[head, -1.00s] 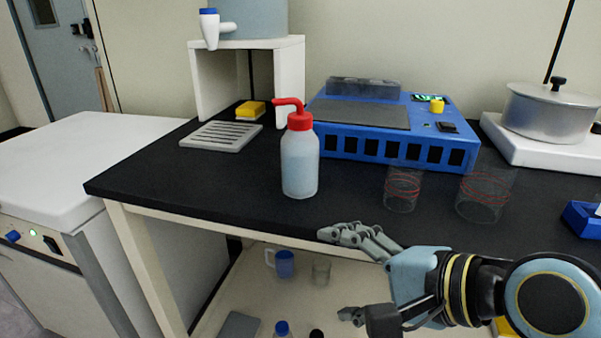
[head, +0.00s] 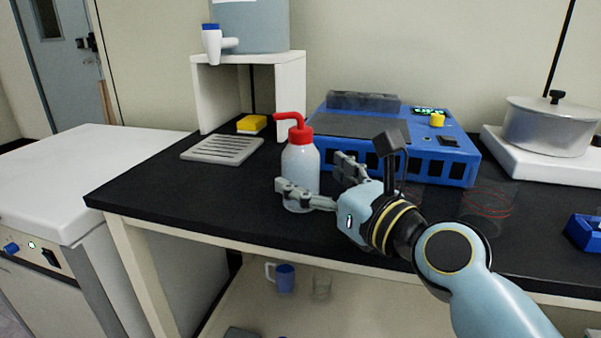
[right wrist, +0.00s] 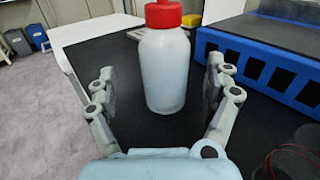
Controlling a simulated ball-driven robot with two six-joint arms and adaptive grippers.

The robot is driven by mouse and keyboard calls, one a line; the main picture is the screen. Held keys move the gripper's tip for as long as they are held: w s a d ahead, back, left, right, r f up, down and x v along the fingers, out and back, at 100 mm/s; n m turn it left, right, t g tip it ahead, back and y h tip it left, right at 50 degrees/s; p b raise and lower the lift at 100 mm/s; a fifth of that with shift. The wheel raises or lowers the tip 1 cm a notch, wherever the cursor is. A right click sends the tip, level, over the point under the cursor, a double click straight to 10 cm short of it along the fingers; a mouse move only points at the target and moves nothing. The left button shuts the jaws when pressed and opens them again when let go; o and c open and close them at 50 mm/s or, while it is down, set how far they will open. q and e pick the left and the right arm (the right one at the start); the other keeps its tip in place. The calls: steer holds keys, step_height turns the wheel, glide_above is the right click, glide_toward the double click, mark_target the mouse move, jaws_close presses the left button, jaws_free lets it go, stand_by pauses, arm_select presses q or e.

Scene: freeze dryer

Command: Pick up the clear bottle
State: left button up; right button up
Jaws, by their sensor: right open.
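The clear bottle (head: 300,166) with a red cap and a bent red spout stands upright on the black bench top. It also shows in the right wrist view (right wrist: 165,70), between and a little beyond the two fingers. My right gripper (head: 310,180) is open around the bottle's near side, with one finger crossing in front of its lower part in the head view. In the right wrist view a gap shows on each side between the fingers and the bottle. My left gripper is in neither view.
A blue device (head: 391,143) stands behind and right of the bottle. A glass beaker (head: 487,207) stands to the right, and another is largely hidden behind my right arm. A white slatted tray (head: 222,149) and a yellow sponge (head: 252,123) lie at left. A pot (head: 550,126) stands far right.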

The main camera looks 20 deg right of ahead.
mark_target(312, 175)
steer(key=x, duration=0.2)
steer(key=b+x, duration=0.1)
steer(key=x, duration=0.1)
steer(key=shift+w+d+f, duration=0.15)
steer(key=shift+d+f, duration=0.1)
steer(key=shift+d, duration=0.05)
steer(key=shift+w+a, duration=0.15)
steer(key=shift+w, duration=0.3)
steer(key=shift+r, duration=0.1)
steer(key=c, duration=1.4)
steer(key=shift+c, duration=0.2)
steer(key=shift+r, duration=0.15)
